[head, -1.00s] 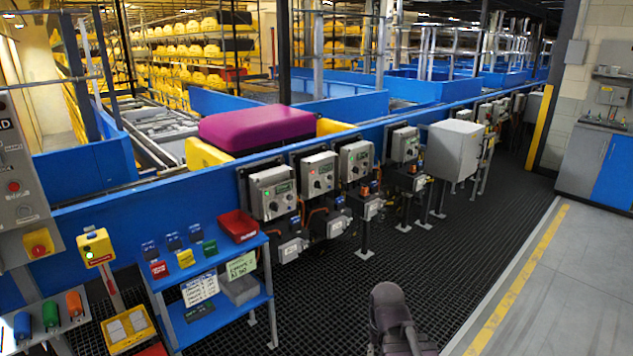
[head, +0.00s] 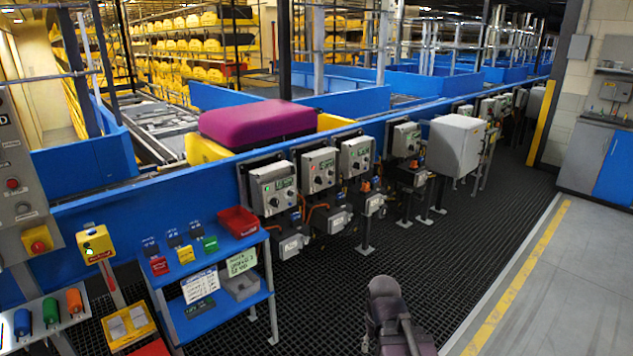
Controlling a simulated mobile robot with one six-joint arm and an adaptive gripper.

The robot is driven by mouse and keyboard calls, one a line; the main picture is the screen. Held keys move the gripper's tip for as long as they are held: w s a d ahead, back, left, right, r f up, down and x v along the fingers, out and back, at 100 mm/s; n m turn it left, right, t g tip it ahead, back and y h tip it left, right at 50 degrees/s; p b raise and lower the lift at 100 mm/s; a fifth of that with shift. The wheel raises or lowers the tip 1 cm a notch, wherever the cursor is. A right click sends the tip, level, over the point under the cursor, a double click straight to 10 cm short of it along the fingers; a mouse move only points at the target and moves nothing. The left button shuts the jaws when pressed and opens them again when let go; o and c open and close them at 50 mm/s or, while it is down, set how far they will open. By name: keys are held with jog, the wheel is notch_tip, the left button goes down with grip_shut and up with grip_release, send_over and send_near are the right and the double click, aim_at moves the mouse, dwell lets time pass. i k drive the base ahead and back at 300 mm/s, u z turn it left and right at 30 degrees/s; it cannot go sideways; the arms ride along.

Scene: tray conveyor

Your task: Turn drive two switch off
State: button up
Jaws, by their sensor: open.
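Several grey drive control boxes with dark knobs hang in a row on the blue conveyor side. The nearest box (head: 272,190) is at the left of the row. The second box (head: 318,170), third box (head: 356,156) and fourth box (head: 405,139) follow to the right. Their labels and knob positions are too small to read, so I cannot tell for certain which is drive two. Part of my dark arm shows at the bottom centre, apart from the boxes. My gripper itself does not show.
A large grey cabinet (head: 455,146) stands right of the boxes. Smaller boxes and orange cables hang below them. A blue shelf stand (head: 213,325) with tags and a red bin (head: 238,222) stands at left. The black grating floor (head: 300,315) is open in front of the row.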

aim_at(315, 158)
jog(key=u, duration=0.1)
jog(key=i, duration=2.3)
jog(key=z, duration=0.5)
